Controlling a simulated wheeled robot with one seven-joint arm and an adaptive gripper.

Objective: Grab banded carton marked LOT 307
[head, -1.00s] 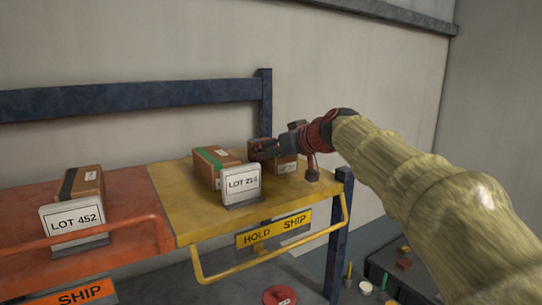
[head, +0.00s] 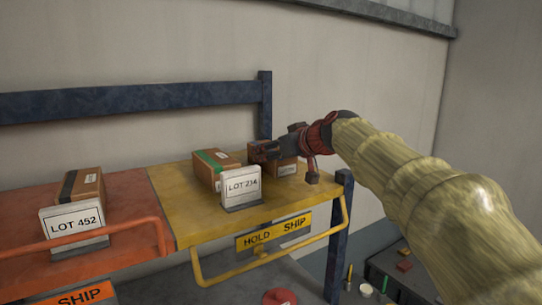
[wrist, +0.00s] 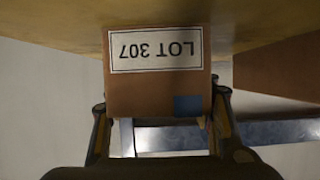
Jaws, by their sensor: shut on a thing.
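The LOT 307 carton (wrist: 158,85) is a brown box with a white label, upside down in the wrist view, and a blue patch at one corner. In the head view it (head: 287,168) is at the right part of the yellow shelf, partly hidden by my gripper (head: 262,152). My gripper's fingers (wrist: 160,125) stand on both sides of the carton in the wrist view, shut on it. I cannot tell whether the carton is clear of the shelf.
A green-banded carton (head: 209,172) stands close left, behind a LOT 214 sign (head: 241,186). Another carton (head: 88,186) with a LOT 452 sign (head: 73,220) is on the orange shelf (head: 130,195). A blue post (head: 338,230) and yellow rail (head: 225,280) border the yellow shelf.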

